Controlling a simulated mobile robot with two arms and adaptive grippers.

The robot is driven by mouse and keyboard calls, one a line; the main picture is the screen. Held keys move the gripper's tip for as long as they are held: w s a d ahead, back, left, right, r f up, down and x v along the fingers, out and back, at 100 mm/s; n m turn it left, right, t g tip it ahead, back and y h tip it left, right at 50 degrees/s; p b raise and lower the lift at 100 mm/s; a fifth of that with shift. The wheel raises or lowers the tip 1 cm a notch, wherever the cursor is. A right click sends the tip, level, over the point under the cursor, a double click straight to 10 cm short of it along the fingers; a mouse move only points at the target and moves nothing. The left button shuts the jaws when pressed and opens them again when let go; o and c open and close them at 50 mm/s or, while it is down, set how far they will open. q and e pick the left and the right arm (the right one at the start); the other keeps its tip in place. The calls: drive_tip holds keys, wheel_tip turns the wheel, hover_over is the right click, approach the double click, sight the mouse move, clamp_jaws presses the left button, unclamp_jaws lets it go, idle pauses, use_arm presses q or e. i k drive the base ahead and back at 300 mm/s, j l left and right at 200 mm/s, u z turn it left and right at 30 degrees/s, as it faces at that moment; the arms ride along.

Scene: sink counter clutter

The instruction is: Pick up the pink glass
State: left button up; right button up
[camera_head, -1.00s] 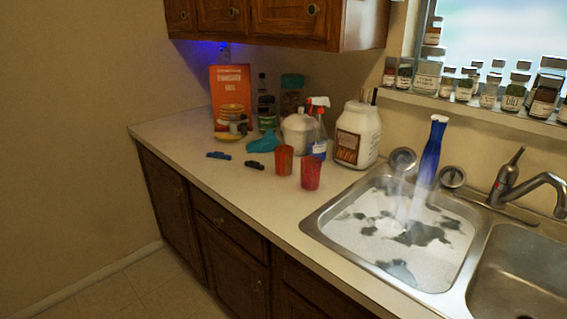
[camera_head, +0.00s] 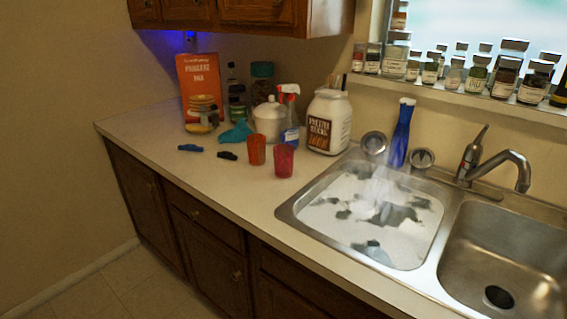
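The pink glass (camera_head: 284,161) stands upright on the counter, left of the sink's left basin. An orange-red glass (camera_head: 256,150) stands just left of it and slightly farther back, very close to it. Neither of my grippers shows in the head view.
A double sink (camera_head: 290,208) fills the right; its left basin holds suds. A large white jar (camera_head: 328,122), a spray bottle (camera_head: 290,118) and a white lidded pot (camera_head: 269,122) stand behind the glasses. A teal cloth (camera_head: 237,133) and two small dark objects (camera_head: 228,156) lie left. The front counter is clear.

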sight(284, 154)
drive_tip(key=i+j+z, duration=0.35)
drive_tip(key=j, duration=0.4)
drive_tip(key=i+j+z, duration=0.2)
drive_tip(key=j, duration=0.25)
drive_tip(key=i+l, duration=0.05)
drive_tip(key=i, duration=0.05)
